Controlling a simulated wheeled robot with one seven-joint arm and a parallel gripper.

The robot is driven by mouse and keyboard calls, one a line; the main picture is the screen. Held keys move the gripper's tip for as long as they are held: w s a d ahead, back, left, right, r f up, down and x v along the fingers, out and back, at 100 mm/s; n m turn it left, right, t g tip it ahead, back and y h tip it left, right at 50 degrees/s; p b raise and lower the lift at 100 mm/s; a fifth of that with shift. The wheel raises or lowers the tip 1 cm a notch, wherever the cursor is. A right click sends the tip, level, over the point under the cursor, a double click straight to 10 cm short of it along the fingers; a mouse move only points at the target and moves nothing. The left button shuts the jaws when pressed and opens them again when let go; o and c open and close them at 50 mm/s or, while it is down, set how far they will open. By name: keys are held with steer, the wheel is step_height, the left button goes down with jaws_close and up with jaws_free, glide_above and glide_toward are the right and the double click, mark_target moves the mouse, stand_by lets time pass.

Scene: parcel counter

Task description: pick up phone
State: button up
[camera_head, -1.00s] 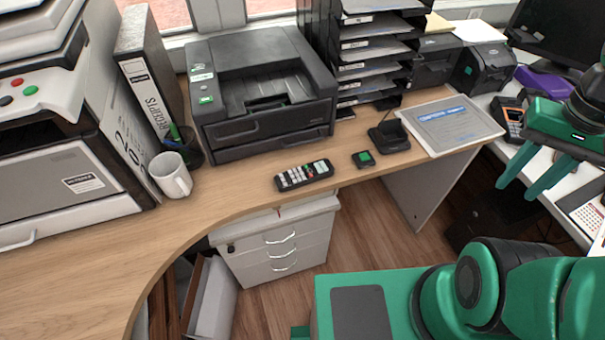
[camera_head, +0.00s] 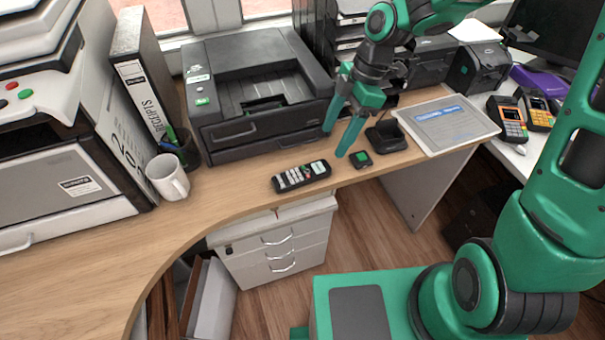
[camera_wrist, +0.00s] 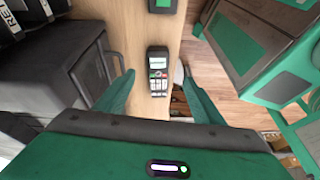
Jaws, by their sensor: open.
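The phone (camera_head: 301,176) is a dark handset with light keys, lying flat on the wooden desk near its curved front edge. In the wrist view the phone (camera_wrist: 157,72) shows with its small screen and keypad between my two fingers, farther off than the fingertips. My gripper (camera_head: 334,143) is open and empty above the desk, just right of the phone and in front of the printer. It also shows in the wrist view (camera_wrist: 156,84), with one green finger on each side. Nothing hides the phone in the head view.
A small black-and-green device (camera_head: 361,159) lies right of the phone. A black printer (camera_head: 258,95) stands behind. A white mug (camera_head: 168,177) stands left. The desk left of the phone is clear.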

steer(key=a+n, duration=0.2)
steer(key=a, duration=0.1)
glide_toward(304, 172)
steer(key=f, duration=0.2)
steer(key=shift+w+a+f+y, duration=0.2)
steer(key=shift+a+f+y, duration=0.05)
steer(key=shift+f+y, duration=0.05)
steer(key=x, duration=0.4)
steer(key=shift+s+a+f, duration=0.15)
steer(key=shift+s+f, duration=0.15)
steer(key=shift+s, duration=0.15)
steer(key=shift+a+f, duration=0.25)
steer(key=shift+f, duration=0.35)
steer(key=shift+c, duration=0.2)
steer(key=c, duration=1.2)
steer(key=shift+r, duration=0.1)
